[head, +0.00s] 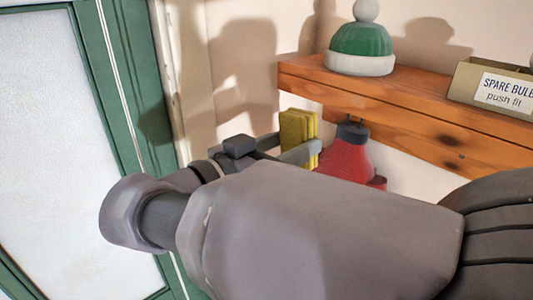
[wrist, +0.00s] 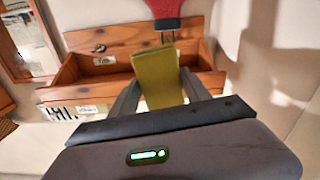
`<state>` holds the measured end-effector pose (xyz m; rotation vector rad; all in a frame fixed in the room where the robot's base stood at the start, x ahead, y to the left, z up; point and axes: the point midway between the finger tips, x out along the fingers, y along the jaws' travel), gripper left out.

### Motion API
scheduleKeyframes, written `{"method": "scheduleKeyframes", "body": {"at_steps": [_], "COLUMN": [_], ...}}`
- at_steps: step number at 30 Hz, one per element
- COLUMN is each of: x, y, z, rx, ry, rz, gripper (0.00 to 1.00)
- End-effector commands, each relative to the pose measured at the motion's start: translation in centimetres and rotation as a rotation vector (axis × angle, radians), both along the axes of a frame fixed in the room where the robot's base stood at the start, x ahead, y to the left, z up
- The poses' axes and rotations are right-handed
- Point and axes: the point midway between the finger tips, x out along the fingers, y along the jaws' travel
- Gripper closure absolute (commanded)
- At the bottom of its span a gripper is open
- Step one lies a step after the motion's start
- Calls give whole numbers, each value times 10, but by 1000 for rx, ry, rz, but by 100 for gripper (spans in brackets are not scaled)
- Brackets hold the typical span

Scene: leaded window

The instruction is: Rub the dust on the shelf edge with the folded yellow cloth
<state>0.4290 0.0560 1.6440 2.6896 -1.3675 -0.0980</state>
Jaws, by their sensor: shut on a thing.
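The folded yellow cloth (head: 298,126) is upright between the fingers of my gripper (head: 290,148), which is shut on it. It also shows in the wrist view (wrist: 157,72), pinched between both fingers. The wooden shelf (head: 400,105) is on the wall at the right of the head view. The cloth appears just left of and slightly below the shelf's left end; whether they touch I cannot tell. The shelf's front edge shows dark knots, and I cannot make out dust on it.
A green and white knitted hat (head: 360,45) and a spare bulbs box (head: 495,88) stand on the shelf. A red item (head: 348,155) hangs beneath it, close to the cloth. A green-framed window (head: 60,130) is at left. An open wooden holder (wrist: 110,70) shows in the wrist view.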

Motion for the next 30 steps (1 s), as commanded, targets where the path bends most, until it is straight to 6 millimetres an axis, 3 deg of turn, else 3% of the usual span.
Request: {"method": "scheduleKeyframes", "body": {"at_steps": [1, 6, 11, 21, 30], "x": [-5, -16, -13, 12, 17], "y": [-2, -7, -16, -51, -57], "z": [29, 61, 63, 64, 63], "rx": [14, 37, 40, 40, 40], "ry": [-18, -53, -57, -57, -57], "rz": [0, 0, -4, -3, -1], "gripper": [77, 77, 77, 77, 77]}}
